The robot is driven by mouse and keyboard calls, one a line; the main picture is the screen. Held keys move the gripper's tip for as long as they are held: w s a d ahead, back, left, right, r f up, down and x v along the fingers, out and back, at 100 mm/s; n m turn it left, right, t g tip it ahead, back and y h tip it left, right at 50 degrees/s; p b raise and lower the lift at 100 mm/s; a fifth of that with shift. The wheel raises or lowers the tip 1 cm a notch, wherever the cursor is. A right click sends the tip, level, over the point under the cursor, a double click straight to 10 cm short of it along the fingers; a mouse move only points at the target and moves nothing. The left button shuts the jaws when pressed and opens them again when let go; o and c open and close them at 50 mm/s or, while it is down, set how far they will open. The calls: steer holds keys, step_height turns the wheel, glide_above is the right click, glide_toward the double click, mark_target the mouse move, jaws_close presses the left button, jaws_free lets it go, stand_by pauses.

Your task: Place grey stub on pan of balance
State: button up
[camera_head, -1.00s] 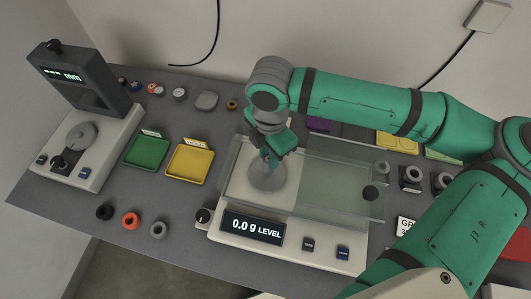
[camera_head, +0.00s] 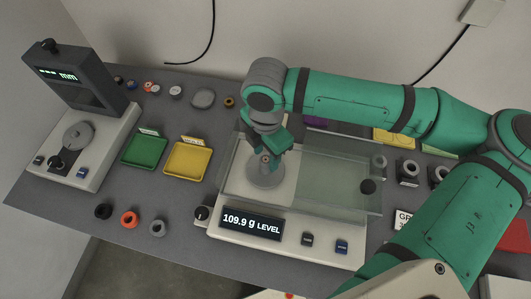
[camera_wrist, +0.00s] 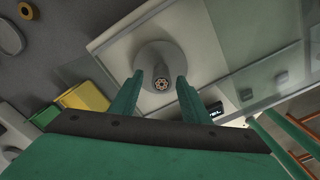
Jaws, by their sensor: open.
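The grey stub (camera_wrist: 160,83) stands on the round pan (camera_wrist: 158,50) of the balance, its end with copper-coloured strands facing my wrist camera. My gripper (camera_head: 266,155) is open over the pan, and in the wrist view its two fingers lie on either side of the stub, with a gap visible around it. In the head view the pan (camera_head: 266,180) sits inside the glass draft shield, and the stub is mostly hidden by my fingers. The balance display (camera_head: 252,223) reads 109.9 g LEVEL.
The shield's glass panel (camera_head: 335,180) with a dark knob covers the right of the balance. Green (camera_head: 145,152) and yellow (camera_head: 187,160) trays stand to the left, beside a measuring device (camera_head: 85,130). Several cable rings (camera_head: 130,219) lie in front.

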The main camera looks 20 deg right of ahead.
mark_target(266, 159)
step_height(266, 159, up, 12)
steer(key=shift+s, duration=0.15)
stand_by(0.7)
